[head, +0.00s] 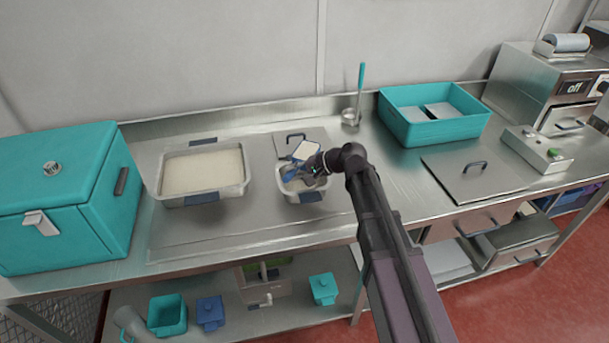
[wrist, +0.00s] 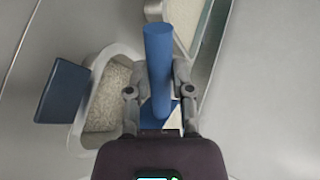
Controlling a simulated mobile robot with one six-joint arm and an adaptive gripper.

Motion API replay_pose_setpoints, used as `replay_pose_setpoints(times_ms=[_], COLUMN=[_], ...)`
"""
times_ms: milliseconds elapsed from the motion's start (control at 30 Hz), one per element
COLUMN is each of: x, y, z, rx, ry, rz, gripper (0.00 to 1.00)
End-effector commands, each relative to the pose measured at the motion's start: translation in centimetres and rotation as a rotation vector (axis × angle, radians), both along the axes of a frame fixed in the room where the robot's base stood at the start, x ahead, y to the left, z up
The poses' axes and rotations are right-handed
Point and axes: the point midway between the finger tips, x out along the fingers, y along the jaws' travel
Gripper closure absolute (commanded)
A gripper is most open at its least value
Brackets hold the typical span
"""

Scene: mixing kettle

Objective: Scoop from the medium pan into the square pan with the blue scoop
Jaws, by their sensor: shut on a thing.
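The wide pan (head: 247,186) at left on the steel counter holds pale grains and has blue end tabs. A smaller, squarish pan (head: 312,197) stands to its right, also with pale grains. My gripper (head: 303,170) is over the smaller pan, shut on the blue scoop (wrist: 158,60). In the wrist view the scoop's blue handle stands between my fingers (wrist: 157,95); its bowl is mostly hidden, so I cannot tell what it holds. The smaller pan (wrist: 112,55) shows below, with a blue tab at left. My gripper hides part of this pan in the head view.
A teal cooler box (head: 65,200) stands at far left. A flat lid (head: 318,134) lies behind the smaller pan. A ladle with a teal handle (head: 361,78) and a teal tub (head: 440,133) are at the back. Another lid (head: 475,180) lies at right. The front counter strip is clear.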

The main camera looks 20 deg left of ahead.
Motion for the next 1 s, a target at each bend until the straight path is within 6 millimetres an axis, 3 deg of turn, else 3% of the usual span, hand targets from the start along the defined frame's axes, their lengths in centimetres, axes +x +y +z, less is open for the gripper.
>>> replay_pose_setpoints(times_ms=[133,267,367,700,833,1000], x=[0.0,-1.3,-3.4,-13.2,-15.3,-15.9], y=[-0.4,-0.3,0.0,1.2,1.4,1.5], z=[0.0,0.2,0.4,1.3,1.5,1.5], rx=[0.0,0.0,-0.001,-0.001,0.0,0.0], ry=[-0.001,-0.001,-0.001,-0.003,-0.005,-0.005], rz=[-0.005,-0.007,-0.007,-0.009,-0.011,-0.011], gripper=[1.0,1.0,1.0,1.0,1.0,1.0])
